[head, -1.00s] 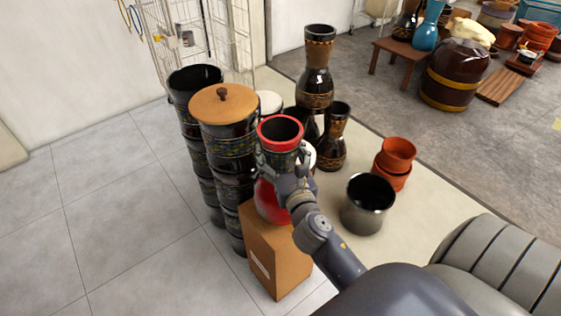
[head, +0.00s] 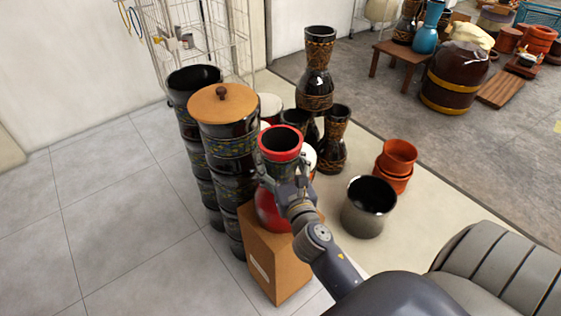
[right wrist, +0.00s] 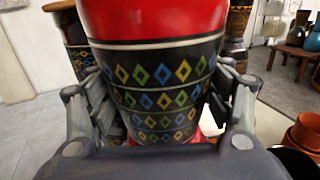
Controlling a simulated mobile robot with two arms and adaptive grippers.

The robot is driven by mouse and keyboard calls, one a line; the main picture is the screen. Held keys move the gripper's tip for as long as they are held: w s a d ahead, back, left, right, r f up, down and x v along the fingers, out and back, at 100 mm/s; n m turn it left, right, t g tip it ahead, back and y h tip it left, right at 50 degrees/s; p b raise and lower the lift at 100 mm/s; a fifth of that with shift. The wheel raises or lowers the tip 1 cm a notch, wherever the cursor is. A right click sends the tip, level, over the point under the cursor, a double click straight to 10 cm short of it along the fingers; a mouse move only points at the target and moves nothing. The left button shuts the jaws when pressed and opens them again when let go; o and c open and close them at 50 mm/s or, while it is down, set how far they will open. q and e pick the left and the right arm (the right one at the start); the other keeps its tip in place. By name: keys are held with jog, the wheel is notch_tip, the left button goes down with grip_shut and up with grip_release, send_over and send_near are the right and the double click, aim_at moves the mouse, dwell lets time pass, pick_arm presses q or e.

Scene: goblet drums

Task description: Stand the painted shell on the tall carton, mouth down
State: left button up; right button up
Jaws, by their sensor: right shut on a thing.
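The painted shell (head: 281,166) has a red rim at its open upper end, a black neck with coloured diamonds, and a red bulging lower part. It is upright over the tall brown carton (head: 282,262); its lower end is at the carton's top, and I cannot tell whether they touch. My right gripper (head: 278,182) is shut on the shell's black neck. In the right wrist view the diamond-patterned neck (right wrist: 163,88) fills the space between the fingers (right wrist: 162,110). The shell's underside is hidden. My left gripper is not in view.
A stack of black drums with a wooden lid (head: 222,102) stands close left of the carton. Tall dark goblet drums (head: 316,85) are behind. A dark metallic pot (head: 368,208) and orange pots (head: 396,160) are to the right. Tiled floor at left is clear.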

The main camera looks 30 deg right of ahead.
jog(key=o, duration=2.1)
jog(key=shift+r, duration=0.1)
